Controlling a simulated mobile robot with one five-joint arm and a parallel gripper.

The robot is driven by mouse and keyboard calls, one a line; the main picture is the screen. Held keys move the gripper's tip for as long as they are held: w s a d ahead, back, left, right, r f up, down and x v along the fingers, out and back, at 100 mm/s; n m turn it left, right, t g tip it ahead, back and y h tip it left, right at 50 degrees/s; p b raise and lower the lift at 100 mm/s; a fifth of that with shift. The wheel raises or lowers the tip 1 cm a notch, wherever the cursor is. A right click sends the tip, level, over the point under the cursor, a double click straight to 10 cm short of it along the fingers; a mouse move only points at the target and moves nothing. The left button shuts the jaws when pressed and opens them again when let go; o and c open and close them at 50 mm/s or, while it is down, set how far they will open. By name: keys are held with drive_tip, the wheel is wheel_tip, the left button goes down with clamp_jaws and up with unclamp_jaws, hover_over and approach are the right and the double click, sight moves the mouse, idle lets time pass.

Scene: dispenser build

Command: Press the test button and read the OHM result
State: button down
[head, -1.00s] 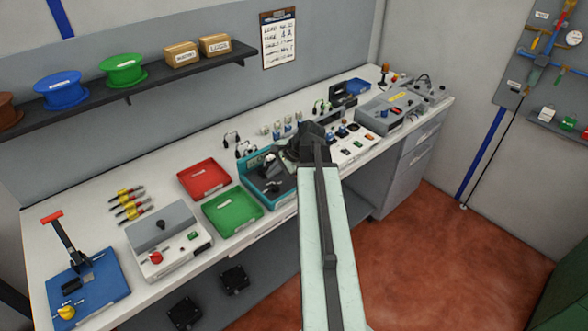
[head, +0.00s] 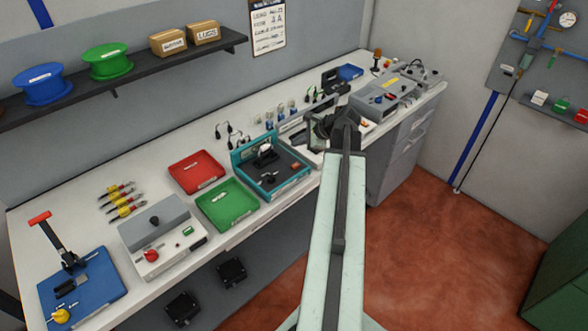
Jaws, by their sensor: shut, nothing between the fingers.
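My gripper (head: 322,124) is at the far end of my pale green arm, over the right half of the bench. It is shut and empty; its fingertips are small and partly hidden by my wrist. Behind it a panel with several small buttons is mostly covered. A grey instrument box (head: 383,103) with a yellow label stands right of my gripper, apart from it. A grey box with a sloped lid (head: 158,222) at the left has a red knob (head: 151,255) and a small green-lit part (head: 188,231). I cannot tell which holds the test button, and no OHM reading is legible.
A teal fixture (head: 272,168), a green tray (head: 227,205) and a red tray (head: 197,171) lie left of my arm. A blue lever press (head: 84,287) is at the near left. A shelf (head: 130,84) with spools runs above. Open floor (head: 440,250) lies right.

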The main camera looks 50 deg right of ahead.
sight(298, 166)
wheel_tip(298, 166, down, 8)
drive_tip(key=b, duration=0.6)
drive_tip(key=shift+r+b, duration=0.25)
drive_tip(key=shift+b, duration=0.05)
idle(1.3)
drive_tip(key=shift+f+b, duration=0.35)
drive_tip(key=shift+f+b, duration=0.45)
idle(0.5)
drive_tip(key=shift+r, duration=0.1)
drive_tip(key=shift+r+p, duration=0.8)
drive_tip(key=shift+p, duration=0.1)
wheel_tip(298, 166, up, 5)
drive_tip(key=p, duration=0.5)
drive_tip(key=shift+r, duration=0.1)
